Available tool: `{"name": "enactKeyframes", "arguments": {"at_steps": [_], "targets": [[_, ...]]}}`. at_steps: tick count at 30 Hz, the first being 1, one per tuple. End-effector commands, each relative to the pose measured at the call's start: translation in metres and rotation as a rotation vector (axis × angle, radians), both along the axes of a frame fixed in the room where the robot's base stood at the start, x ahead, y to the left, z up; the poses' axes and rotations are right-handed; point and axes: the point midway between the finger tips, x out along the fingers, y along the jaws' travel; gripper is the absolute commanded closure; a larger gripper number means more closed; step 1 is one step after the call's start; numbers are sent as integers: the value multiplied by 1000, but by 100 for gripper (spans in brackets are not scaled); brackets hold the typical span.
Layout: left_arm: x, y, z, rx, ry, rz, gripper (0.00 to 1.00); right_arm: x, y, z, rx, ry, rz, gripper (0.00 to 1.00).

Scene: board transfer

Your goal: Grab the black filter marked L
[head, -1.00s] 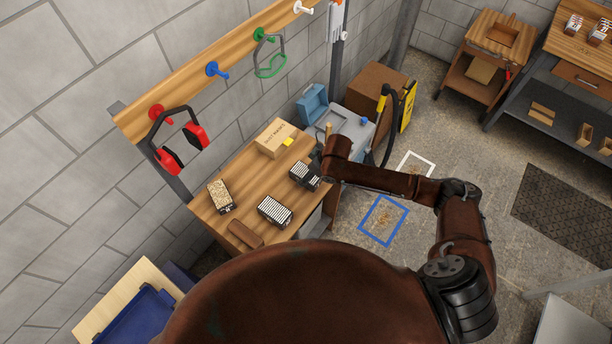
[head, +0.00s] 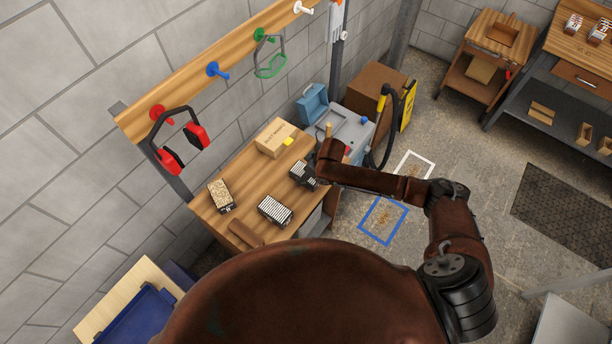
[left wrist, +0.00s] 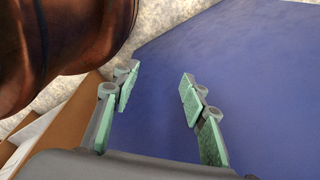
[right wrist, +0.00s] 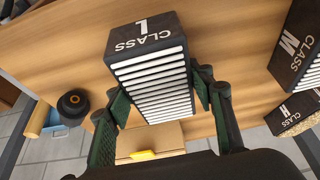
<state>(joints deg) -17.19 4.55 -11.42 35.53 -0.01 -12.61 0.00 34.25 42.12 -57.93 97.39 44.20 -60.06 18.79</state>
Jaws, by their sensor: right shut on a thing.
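The black filter marked CLASS L, with white pleats, shows in the right wrist view (right wrist: 150,75) and on the wooden bench in the head view (head: 302,172). My right gripper (right wrist: 160,98) is shut on it, with one green-padded finger against each side. In the head view my own wrist partly covers the gripper there. I cannot tell whether the filter is clear of the bench top. My left gripper (left wrist: 158,92) is open and empty in front of a blue surface; it is not visible in the head view.
The filter marked M (right wrist: 298,50) and a speckled one marked H (right wrist: 295,112) lie on the bench (head: 240,190). Red earmuffs (head: 170,150) hang above.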

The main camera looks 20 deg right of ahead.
Motion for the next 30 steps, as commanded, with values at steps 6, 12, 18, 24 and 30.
{"name": "enactKeyframes", "arguments": {"at_steps": [6, 12, 18, 24, 30], "targets": [[0, 0, 0, 0, 0, 0, 60, 0, 0, 0, 0, 0, 0, 77], [0, 0, 0, 0, 0, -1, 60, 0, 0, 0, 1, -1, 0, 79], [0, 0, -2, 0, 0, -1, 60, 1, 0, 6, 2, -3, 1, 79], [0, 0, -9, 0, 0, -1, 60, 1, 0, 30, 2, -5, 1, 79], [0, 0, -10, 0, 1, -1, 60, -31, -5, 67, 1, -2, 3, 79]]}}
